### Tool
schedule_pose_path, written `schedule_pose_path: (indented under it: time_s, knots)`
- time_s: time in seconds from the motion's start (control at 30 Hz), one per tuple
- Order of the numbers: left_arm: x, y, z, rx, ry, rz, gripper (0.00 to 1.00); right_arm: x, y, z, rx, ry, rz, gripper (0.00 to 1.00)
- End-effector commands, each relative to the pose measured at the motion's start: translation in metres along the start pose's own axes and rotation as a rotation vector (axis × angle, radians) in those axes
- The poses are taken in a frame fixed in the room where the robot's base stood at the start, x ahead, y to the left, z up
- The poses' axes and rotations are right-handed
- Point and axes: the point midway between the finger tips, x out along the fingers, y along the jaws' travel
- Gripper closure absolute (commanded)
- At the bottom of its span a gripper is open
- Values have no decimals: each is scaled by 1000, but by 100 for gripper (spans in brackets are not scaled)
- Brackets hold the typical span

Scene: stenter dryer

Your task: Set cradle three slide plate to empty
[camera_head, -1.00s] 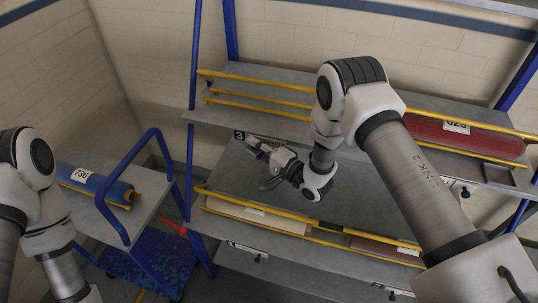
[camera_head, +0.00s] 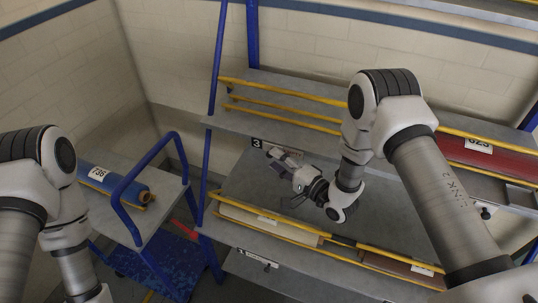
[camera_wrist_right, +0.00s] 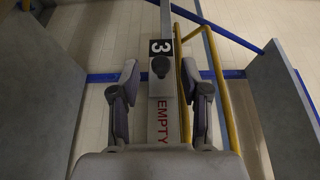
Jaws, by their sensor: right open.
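The cradle three slide plate (camera_wrist_right: 160,105) shows in the right wrist view, with a black 3 label (camera_wrist_right: 161,47), a dark round knob (camera_wrist_right: 160,67) and the red word EMPTY running down it. My right gripper (camera_wrist_right: 160,85) is open, its two fingers apart on either side of the plate and knob; I see no contact. In the head view my right gripper (camera_head: 274,153) is just below and right of the 3 label (camera_head: 257,143) on the shelf's front edge. Cradle three's yellow rails (camera_head: 285,104) hold no roll. My left gripper is out of view.
A red roll (camera_head: 485,156) lies on the upper shelf at right. A pale roll (camera_head: 262,222) and a brown roll (camera_head: 395,268) lie on the lower shelf. A blue roll (camera_head: 115,180) rests on the blue-railed cart (camera_head: 150,210) at left.

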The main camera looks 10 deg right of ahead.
Motion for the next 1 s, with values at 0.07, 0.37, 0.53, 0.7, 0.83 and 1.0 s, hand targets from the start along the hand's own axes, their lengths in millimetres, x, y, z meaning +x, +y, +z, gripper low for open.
schedule_pose_path:
  time_s: [0.07,0.37,0.53,0.7,0.83,1.0]
  knots:
    - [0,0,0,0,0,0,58,-22,0,-1,5,6,2,54]
    - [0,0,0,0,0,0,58,-76,0,0,2,1,1,54]
    - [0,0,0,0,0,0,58,-79,0,1,0,0,0,54]
    - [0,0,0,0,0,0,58,-79,0,1,0,0,0,54]
    - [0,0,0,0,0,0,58,-78,0,1,0,0,0,54]
    - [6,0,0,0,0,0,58,-82,22,26,23,-30,57,54]
